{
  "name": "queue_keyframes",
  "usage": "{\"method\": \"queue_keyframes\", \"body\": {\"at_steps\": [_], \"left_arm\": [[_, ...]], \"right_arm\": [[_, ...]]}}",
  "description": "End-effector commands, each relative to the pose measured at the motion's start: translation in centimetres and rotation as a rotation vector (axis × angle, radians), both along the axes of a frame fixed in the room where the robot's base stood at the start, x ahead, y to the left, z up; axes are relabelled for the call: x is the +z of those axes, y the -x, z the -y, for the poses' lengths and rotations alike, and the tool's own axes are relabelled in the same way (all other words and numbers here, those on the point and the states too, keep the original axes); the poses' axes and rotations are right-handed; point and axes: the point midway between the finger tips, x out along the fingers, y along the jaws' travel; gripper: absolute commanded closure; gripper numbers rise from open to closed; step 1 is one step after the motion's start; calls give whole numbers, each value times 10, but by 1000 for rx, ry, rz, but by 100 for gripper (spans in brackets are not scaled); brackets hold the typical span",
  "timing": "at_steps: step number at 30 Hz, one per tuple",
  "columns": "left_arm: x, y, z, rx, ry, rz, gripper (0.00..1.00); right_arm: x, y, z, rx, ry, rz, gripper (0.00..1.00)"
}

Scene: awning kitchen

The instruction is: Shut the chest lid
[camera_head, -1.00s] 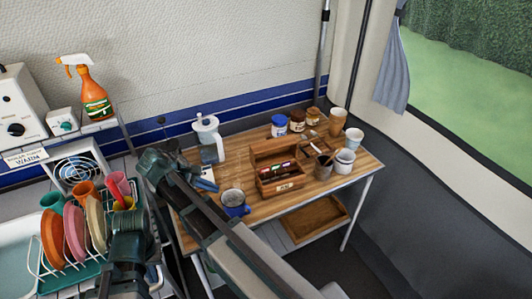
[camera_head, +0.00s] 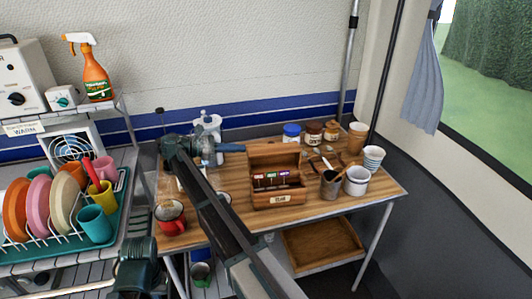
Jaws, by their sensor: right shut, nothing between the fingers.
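The chest is a small wooden box (camera_head: 277,196) with a pale label on its front, standing on the wooden table in the head view. Its lid (camera_head: 274,155) is raised at the back, so the chest is open, and several small coloured packets (camera_head: 271,176) show inside. My right arm crosses the table in front of the chest's left side. My left gripper is not in view; only a part of my left arm shows at the bottom.
Jars (camera_head: 313,132), cups (camera_head: 373,158) and a utensil pot (camera_head: 330,184) stand right of the chest. A red mug (camera_head: 170,216) is at the table's left. A dish rack (camera_head: 60,242) stands farther left.

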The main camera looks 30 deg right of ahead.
Motion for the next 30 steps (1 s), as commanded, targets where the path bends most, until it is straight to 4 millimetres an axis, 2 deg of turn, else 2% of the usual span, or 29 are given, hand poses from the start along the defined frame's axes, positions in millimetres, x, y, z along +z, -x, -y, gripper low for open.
{"method": "queue_keyframes", "body": {"at_steps": [5, 8, 21, 30], "left_arm": [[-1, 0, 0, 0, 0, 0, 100], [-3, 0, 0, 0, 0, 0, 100], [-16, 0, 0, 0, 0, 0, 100], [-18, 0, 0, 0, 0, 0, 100]], "right_arm": [[-1, 1, 4, -1, 1, 0, 100], [-3, 5, 14, -1, 1, 0, 100], [-16, 25, 80, -2, 0, 1, 100], [-18, 28, 94, 0, -1, 1, 100]]}}
